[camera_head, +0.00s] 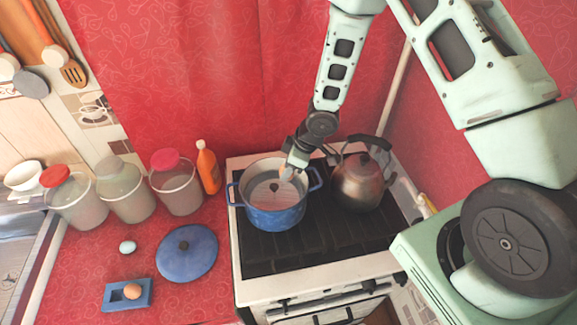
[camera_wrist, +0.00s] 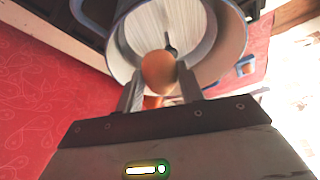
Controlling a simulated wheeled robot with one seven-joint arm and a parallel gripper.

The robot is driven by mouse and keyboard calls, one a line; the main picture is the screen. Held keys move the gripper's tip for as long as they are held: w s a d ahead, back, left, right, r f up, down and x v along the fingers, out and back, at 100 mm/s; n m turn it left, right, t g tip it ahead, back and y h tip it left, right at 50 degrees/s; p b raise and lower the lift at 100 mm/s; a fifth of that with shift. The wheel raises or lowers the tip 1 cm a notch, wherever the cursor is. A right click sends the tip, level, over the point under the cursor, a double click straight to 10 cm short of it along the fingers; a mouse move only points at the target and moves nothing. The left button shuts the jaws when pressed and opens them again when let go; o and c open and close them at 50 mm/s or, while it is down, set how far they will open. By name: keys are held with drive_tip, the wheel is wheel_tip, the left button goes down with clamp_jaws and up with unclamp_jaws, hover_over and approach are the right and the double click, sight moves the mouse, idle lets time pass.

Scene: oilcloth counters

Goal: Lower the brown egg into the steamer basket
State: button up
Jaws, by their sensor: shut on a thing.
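The blue pot (camera_head: 275,216) stands on the stove, with the pale steamer basket (camera_head: 262,193) inside it and a dark post at the middle. My gripper (camera_head: 287,172) is at the right inner side of the pot's opening in the head view. In the wrist view, my gripper (camera_wrist: 159,84) is shut on a brown egg (camera_wrist: 158,70), one finger at each side. The egg is seen against the pale basket floor (camera_wrist: 150,28); its height above the floor is hard to tell. In the head view my gripper mostly hides the egg.
A kettle (camera_head: 360,183) stands close at the pot's right. The blue lid (camera_head: 187,253), a pale egg (camera_head: 127,247) and a blue holder (camera_head: 112,297) with another brown egg (camera_head: 132,291) lie on the red counter. An orange bottle (camera_head: 207,168) and several jars stand behind.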

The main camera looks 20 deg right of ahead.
drive_tip(key=shift+f+b, duration=1.55)
drive_tip(key=shift+f, duration=0.5)
drive_tip(key=shift+f+b, duration=2.05)
drive_tip(key=shift+f, duration=0.45)
idle(0.4)
drive_tip(key=o, duration=0.7)
drive_tip(key=shift+r, duration=0.1)
drive_tip(key=shift+p+v, duration=2.2)
drive_tip(key=shift+v, duration=6.4)
